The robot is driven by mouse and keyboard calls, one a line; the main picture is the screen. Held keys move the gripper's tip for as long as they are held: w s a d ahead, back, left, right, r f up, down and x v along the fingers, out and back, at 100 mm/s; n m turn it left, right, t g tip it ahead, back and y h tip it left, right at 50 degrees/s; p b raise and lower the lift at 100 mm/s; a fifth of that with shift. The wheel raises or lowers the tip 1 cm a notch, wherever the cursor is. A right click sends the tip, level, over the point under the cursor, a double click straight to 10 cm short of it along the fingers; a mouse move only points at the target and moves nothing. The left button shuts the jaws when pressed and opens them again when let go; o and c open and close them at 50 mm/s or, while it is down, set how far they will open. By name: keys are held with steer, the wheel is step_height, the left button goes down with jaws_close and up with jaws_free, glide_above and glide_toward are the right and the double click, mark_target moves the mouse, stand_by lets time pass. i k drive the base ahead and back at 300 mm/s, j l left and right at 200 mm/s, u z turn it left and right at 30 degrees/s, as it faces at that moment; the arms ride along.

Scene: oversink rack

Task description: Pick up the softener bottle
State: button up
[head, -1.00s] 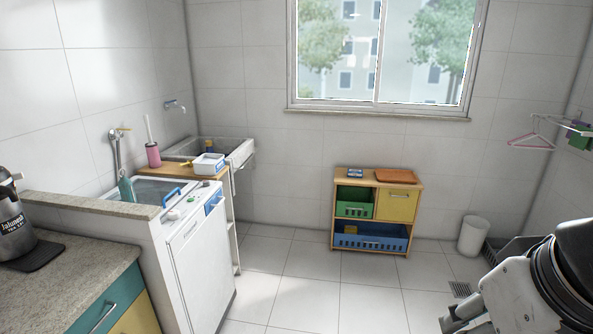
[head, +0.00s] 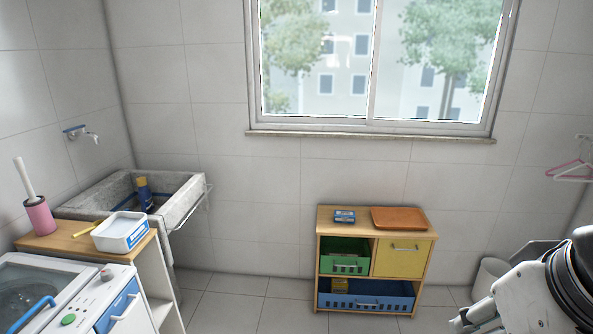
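A small dark blue bottle with a yellow top (head: 144,195) stands in the stone sink (head: 190,205) at the left in the head view. Its lower part is hidden by the sink rim and the white box, and I cannot read a label to tell whether it is the softener. My gripper (head: 466,321) shows only in part at the lower right edge, far from the sink. Its fingers are too small and cut off to tell open from shut, and I see nothing held in it.
A wooden shelf (head: 75,240) in front of the sink bears a white box (head: 119,233) and a pink brush holder (head: 39,216). A washing machine (head: 90,325) stands at the lower left. A low cabinet (head: 374,283) stands under the window. Floor between is clear.

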mark_target(147, 206)
steer(key=i+u, duration=0.15)
steer(key=i, duration=0.5)
steer(key=i+u, duration=0.2)
steer(key=i, duration=0.4)
steer(key=i+l+u, duration=0.15)
steer(key=i, duration=0.5)
steer(key=i+u, duration=0.4)
steer(key=i+l+u, duration=0.2)
steer(key=i+u, duration=0.25)
steer(key=i, duration=0.15)
steer(key=i+l+u, duration=0.8)
steer(key=i, duration=0.05)
